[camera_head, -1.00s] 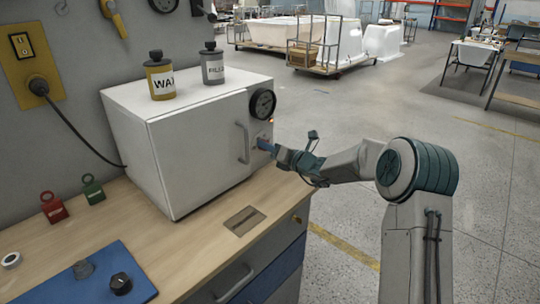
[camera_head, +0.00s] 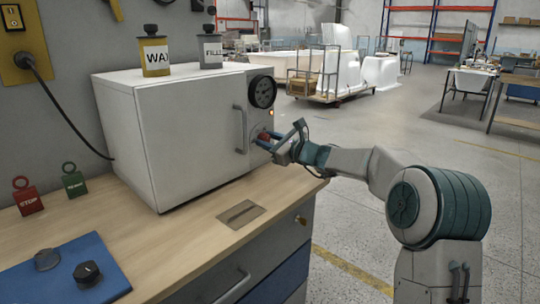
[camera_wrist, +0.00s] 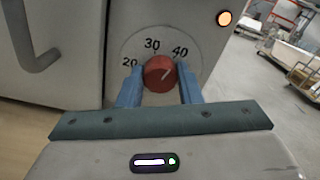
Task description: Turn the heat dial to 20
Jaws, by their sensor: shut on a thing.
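The red heat dial (camera_wrist: 159,73) sits on the oven's right-hand panel. The numbers 20, 30 and 40 are printed in an arc above it. Its pale mark points up and right, towards 40. It also shows small in the head view (camera_head: 265,136), partly hidden by my gripper (camera_head: 277,144). In the wrist view, my gripper's blue fingers (camera_wrist: 160,80) are on the dial's left and right sides, shut on it. The white oven (camera_head: 180,135) has its door closed.
An orange lamp (camera_wrist: 224,18) is lit above and right of the dial. The door handle (camera_head: 240,130) stands out to the left of my gripper. A round black gauge (camera_head: 262,91) is above the dial. The wooden bench top (camera_head: 185,240) lies below.

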